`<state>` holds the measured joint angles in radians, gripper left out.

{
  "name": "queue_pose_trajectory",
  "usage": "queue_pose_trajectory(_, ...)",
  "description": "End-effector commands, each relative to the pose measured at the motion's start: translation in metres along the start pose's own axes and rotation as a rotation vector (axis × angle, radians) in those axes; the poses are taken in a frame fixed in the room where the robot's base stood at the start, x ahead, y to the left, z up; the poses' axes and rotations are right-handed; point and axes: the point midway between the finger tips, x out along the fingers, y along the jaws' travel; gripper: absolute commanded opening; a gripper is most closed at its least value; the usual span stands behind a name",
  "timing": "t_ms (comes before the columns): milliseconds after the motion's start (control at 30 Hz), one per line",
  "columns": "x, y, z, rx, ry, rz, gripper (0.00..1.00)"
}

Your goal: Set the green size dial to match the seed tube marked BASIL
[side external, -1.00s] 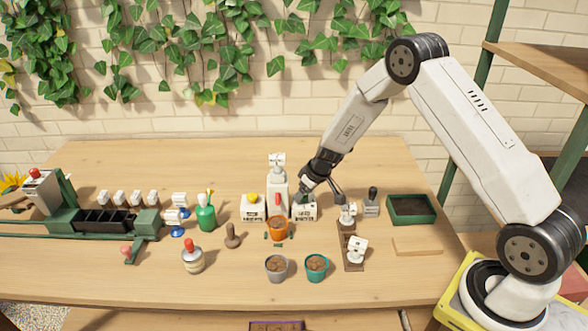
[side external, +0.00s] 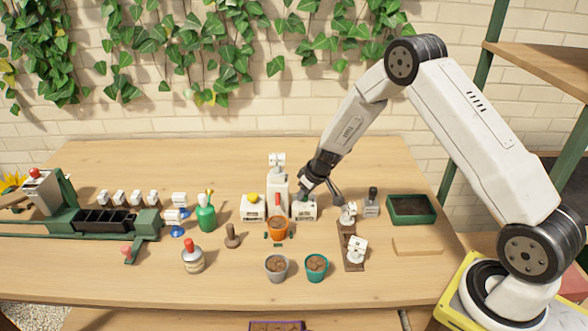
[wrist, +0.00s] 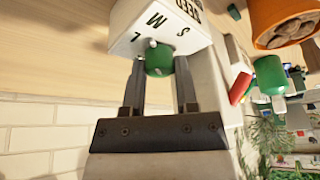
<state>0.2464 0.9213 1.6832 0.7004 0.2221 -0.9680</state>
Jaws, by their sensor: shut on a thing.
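The green size dial (wrist: 160,60) is on a white box (wrist: 158,22) printed with SEED and the letters S, M and L. A small white mark on the dial's edge sits on the side of L and M; I cannot tell exactly which it points to. My gripper (wrist: 160,72) has its two fingers on either side of the dial and is shut on it. In the side view my gripper (side external: 304,196) is over the seed box (side external: 304,212), and the dial is mostly hidden. I cannot read BASIL on anything in view.
Close to the left of the seed box stand a tall white dispenser (side external: 278,180), a box with a yellow knob (side external: 252,211) and an orange pot (side external: 277,231). A brown stand with white pieces (side external: 354,252) is to the right. Free table lies at the front left.

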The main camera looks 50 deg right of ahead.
Motion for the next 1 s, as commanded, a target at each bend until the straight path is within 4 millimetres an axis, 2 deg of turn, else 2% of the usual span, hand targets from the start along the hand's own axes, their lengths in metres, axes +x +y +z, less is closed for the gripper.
queue_pose_trajectory(600, 0.0002, 0.0001, 0.0017, 0.162, 0.002, 0.068, 0.00)
queue_pose_trajectory(1000, 0.0002, 0.0000, 0.0015, 0.207, 0.006, 0.085, 0.00)
